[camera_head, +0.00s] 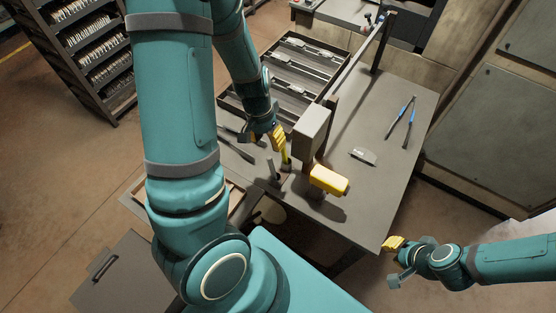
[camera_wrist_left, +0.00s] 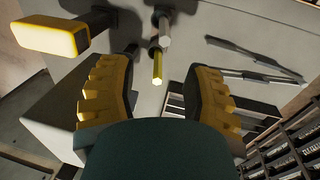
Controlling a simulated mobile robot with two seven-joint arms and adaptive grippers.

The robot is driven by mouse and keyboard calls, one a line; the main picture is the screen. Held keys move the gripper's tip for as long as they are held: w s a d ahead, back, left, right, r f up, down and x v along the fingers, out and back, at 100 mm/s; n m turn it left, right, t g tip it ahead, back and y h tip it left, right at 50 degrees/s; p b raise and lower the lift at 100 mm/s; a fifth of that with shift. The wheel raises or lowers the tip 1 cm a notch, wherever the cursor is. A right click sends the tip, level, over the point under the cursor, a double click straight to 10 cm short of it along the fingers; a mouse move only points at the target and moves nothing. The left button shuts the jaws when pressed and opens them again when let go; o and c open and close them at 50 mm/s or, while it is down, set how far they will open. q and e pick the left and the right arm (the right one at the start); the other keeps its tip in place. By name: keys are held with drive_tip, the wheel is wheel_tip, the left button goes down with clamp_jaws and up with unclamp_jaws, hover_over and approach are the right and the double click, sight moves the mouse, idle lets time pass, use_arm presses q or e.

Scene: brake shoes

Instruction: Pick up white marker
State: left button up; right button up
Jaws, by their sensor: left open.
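My left gripper (camera_head: 266,140) is open above the left part of the grey table, and its yellow-padded fingers also show spread in the left wrist view (camera_wrist_left: 158,96). A yellow stick-like marker (camera_wrist_left: 157,68) points end-on toward the camera, just beyond the gap between the fingers; it also shows in the head view (camera_head: 286,157), close to the fingers. Behind it is a pale grey-white cylinder (camera_wrist_left: 165,30), possibly the white marker; I cannot tell for sure. Nothing is held in the left gripper. My right gripper (camera_head: 397,262) is open and empty, off the table's front right corner.
A yellow-ended block (camera_head: 329,180) on a grey stand is right of the left gripper. A dark compartment tray (camera_head: 290,108) lies behind. Blue-handled pliers (camera_head: 402,120) and a small pale piece (camera_head: 363,156) lie on the right. The front right tabletop is clear.

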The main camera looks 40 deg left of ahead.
use_arm(q)
drive_tip(key=b, duration=0.2)
hover_over(272, 168)
drive_tip(key=a, duration=0.1)
drive_tip(key=f, duration=0.4)
drive_tip(key=w+f, duration=0.1)
drive_tip(key=f, duration=0.1)
drive_tip(key=shift+a+f, duration=0.1)
drive_tip(key=shift+f, duration=0.2)
drive_tip(key=shift+s+d+f+b, duration=0.2)
drive_tip(key=shift+f+b, duration=0.15)
drive_tip(key=shift+f, duration=1.2)
drive_tip(key=shift+s+d+f+b, duration=0.15)
drive_tip(key=shift+f+b, duration=0.2)
drive_tip(key=shift+f, duration=1.2)
drive_tip(key=shift+w, duration=0.1)
clamp_jaws()
